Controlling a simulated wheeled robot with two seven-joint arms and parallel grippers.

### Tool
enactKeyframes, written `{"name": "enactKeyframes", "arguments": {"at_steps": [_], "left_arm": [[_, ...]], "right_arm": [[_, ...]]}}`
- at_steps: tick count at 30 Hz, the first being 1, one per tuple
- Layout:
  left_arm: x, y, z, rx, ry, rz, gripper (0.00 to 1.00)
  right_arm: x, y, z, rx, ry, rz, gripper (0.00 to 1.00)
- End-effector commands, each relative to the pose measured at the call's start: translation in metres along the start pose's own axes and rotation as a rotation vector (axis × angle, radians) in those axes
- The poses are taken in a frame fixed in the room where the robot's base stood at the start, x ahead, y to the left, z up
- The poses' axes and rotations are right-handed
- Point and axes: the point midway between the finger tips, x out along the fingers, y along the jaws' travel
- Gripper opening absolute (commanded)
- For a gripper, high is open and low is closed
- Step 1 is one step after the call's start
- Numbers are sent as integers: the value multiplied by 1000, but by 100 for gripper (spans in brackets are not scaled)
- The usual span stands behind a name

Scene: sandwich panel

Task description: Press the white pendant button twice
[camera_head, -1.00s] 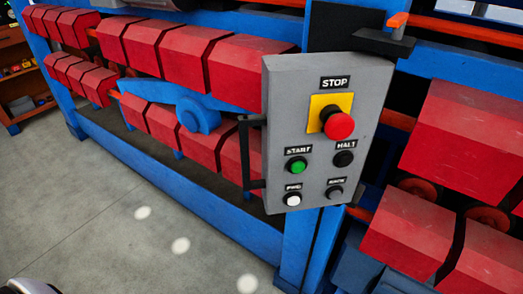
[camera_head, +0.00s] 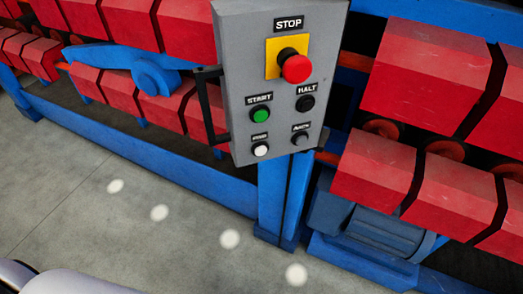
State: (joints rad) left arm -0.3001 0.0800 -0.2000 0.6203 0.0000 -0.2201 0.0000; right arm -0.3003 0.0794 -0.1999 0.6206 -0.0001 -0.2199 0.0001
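The white button (camera_head: 261,150) is at the lower left of the grey pendant box (camera_head: 237,90). Its small label above is too blurred to read. The green START button (camera_head: 260,115) is above it, and a grey button (camera_head: 299,139) is to its right. The black HALT button (camera_head: 305,103) and the red STOP knob (camera_head: 296,68) on a yellow plate are higher up. Neither gripper shows. A pale rounded part at the bottom left looks like my own arm.
A black handle (camera_head: 209,105) stands out on the box's left side. Behind is a blue machine frame (camera_head: 160,163) with red blocks (camera_head: 378,172). A blue motor-like housing (camera_head: 380,238) sits low at the right. The grey floor (camera_head: 110,235) in front is clear.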

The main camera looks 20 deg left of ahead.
Motion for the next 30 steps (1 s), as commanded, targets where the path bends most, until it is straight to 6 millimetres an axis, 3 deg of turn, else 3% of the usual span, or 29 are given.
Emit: {"name": "enactKeyframes", "arguments": {"at_steps": [1, 5, 30], "left_arm": [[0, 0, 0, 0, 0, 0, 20], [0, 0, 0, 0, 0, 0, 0], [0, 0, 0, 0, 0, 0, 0]], "right_arm": [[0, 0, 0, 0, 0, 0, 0], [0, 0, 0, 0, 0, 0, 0], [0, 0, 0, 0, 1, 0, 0]]}}
